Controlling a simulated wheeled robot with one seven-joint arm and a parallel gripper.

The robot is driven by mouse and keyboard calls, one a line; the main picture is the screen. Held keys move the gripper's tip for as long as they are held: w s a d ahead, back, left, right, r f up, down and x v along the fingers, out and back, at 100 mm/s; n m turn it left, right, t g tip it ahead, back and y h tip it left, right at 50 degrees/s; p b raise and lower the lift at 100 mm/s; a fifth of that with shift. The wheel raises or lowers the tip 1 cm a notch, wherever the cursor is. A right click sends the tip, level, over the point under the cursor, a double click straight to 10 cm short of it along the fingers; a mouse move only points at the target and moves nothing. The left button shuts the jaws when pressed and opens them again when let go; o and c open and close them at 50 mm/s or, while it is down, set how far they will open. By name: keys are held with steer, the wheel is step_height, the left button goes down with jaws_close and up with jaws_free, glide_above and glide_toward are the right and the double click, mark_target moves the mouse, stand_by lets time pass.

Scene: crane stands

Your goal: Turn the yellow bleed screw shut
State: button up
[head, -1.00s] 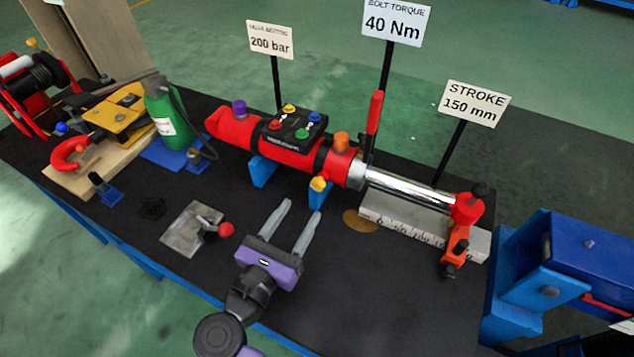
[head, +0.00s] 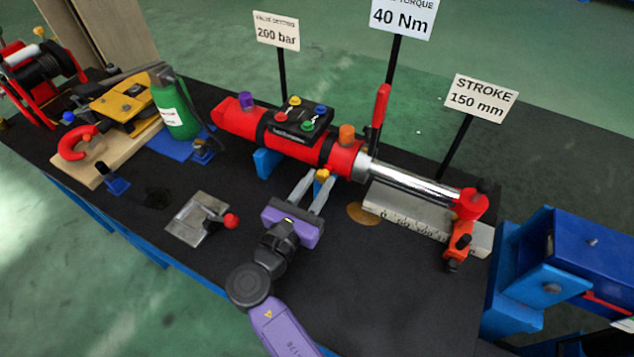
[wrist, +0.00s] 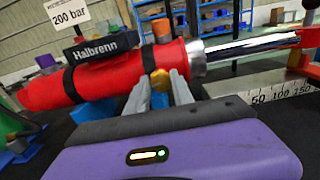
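The yellow bleed screw (head: 323,175) sits low on the cylinder's near side, below the orange cap. My gripper (head: 321,179) reaches it from the front, with one grey finger on each side of the screw. In the wrist view the screw (wrist: 160,79) fills the narrow gap between the fingertips. The fingers look shut on it; the exact contact faces are hidden.
An orange cap (head: 347,134) and a red lever (head: 381,105) stand above the screw. A steel plate with a red knob (head: 199,221) lies left of my arm. A ruled block (head: 420,222) lies under the rod. The front right bench top is clear.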

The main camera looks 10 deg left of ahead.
jaws_close()
steer(key=shift+m, duration=0.3)
steer(key=m+b, duration=0.2)
steer(key=m, duration=0.1)
steer(key=shift+d+f+m, duration=0.1)
steer(key=shift+f+m, duration=0.1)
steer(key=shift+m, duration=0.1)
steer(key=m+b, duration=0.3)
steer(key=m, duration=0.2)
steer(key=shift+f+m+b, duration=0.1)
steer(key=shift+m+b, duration=0.2)
steer(key=shift+b, duration=0.1)
steer(key=m+b, duration=0.5)
steer(key=m, duration=0.1)
steer(key=shift+f, duration=0.15)
steer(key=shift+s+m+b, duration=0.1)
steer(key=shift+m+b, duration=1.85)
steer(key=shift+m, duration=0.35)
